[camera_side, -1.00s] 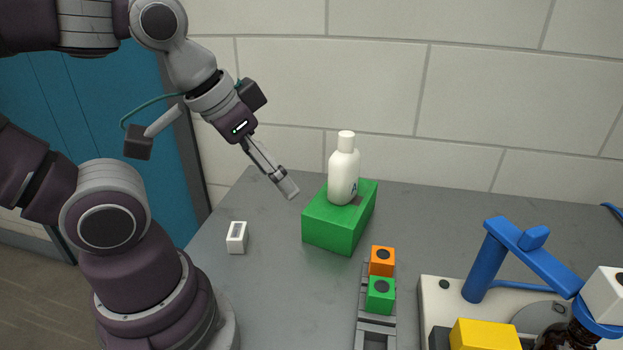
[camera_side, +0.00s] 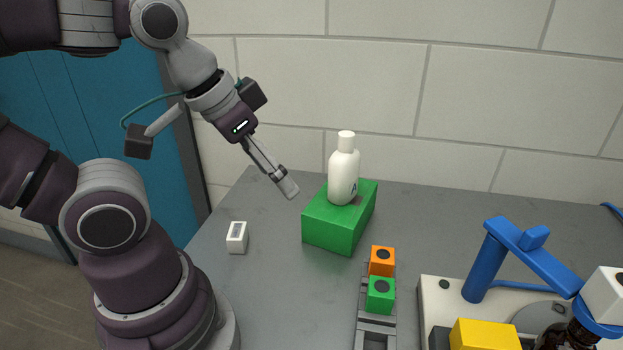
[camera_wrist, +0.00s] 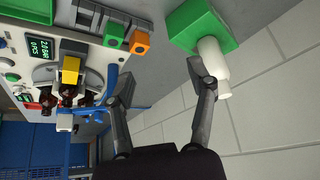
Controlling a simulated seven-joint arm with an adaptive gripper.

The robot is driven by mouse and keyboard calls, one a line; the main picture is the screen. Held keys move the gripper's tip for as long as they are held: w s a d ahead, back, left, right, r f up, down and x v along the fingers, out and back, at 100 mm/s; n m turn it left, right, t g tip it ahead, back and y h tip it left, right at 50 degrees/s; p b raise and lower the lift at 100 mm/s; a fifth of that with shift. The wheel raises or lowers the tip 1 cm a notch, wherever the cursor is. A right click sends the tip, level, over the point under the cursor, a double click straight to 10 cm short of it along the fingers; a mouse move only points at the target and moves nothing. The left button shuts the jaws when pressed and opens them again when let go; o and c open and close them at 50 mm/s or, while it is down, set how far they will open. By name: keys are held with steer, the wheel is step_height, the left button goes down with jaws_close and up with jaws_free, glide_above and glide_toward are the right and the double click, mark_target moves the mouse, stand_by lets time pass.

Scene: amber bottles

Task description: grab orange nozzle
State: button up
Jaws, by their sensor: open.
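The orange nozzle block (camera_side: 382,261), a small cube with a dark round hole on top, sits at the far end of a grey rail (camera_side: 374,334). A green block (camera_side: 380,294) of like shape sits on the rail just in front of it. In the wrist view the orange block (camera_wrist: 140,42) is beyond the fingertips, beside the green one (camera_wrist: 114,36). My gripper (camera_side: 288,188) is empty, above the table to the left of the large green box, and apart from the orange block. In the wrist view my gripper (camera_wrist: 160,82) has its two fingers spread wide.
A white bottle (camera_side: 344,175) stands on a green box (camera_side: 335,226) between my gripper and the rail. A small white device (camera_side: 237,237) lies at left. A station with a blue arm (camera_side: 530,252) and yellow block (camera_side: 485,335) is at right.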

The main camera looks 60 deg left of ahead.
steer(key=shift+c, duration=0.4)
steer(key=m+g, duration=0.6)
steer(key=m, duration=0.3)
glide_above(383, 254)
step_height(383, 254, down, 7)
steer(key=shift+w+d+f, duration=0.1)
steer(key=shift+d, duration=0.05)
step_height(383, 254, down, 10)
steer(key=c, duration=0.8)
